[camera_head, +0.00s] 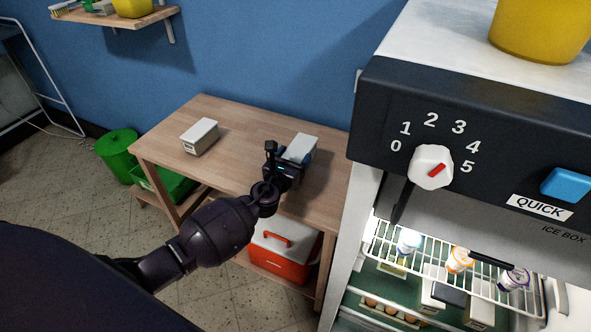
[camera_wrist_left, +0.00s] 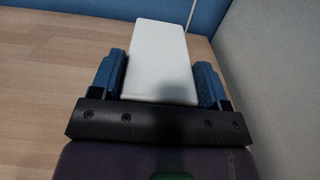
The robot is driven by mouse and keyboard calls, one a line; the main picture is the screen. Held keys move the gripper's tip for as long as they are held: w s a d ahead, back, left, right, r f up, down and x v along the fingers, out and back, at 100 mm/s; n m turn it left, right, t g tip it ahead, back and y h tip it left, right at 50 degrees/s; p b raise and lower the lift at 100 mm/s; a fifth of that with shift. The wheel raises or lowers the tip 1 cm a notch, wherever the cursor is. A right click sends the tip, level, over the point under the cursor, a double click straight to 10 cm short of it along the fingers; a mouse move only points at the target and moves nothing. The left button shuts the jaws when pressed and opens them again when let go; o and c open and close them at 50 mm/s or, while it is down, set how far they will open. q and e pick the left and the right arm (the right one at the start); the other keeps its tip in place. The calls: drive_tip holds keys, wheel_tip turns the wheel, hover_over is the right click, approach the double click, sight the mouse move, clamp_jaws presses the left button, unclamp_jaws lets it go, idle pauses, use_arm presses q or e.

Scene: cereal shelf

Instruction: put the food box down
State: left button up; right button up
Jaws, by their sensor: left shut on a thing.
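A white food box (camera_head: 301,148) is at my left gripper (camera_head: 293,166) over the right part of the wooden table. In the left wrist view the box (camera_wrist_left: 161,62) lies between the two blue fingers of the gripper (camera_wrist_left: 163,84), which is shut on it. The wooden tabletop shows close below and around the box. I cannot tell whether the box touches the table. A second pale box (camera_head: 200,137) stands on the left part of the table, apart from the gripper. My right gripper is not in view.
The wooden table (camera_head: 240,125) has free room between the two boxes. An open fridge (camera_head: 470,75) stands close at the right. A blue wall is behind the table. A red and white cooler (camera_head: 280,262) is on the lower shelf, and a green bin (camera_head: 118,150) stands left.

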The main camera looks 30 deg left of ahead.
use_arm(q)
wheel_tip(320, 180, down, 4)
drive_tip(key=shift+f+b, duration=0.1)
drive_tip(key=shift+b, duration=0.9)
drive_tip(key=shift+f+b, duration=0.15)
drive_tip(key=shift+b, duration=0.15)
drive_tip(key=o, duration=1.1)
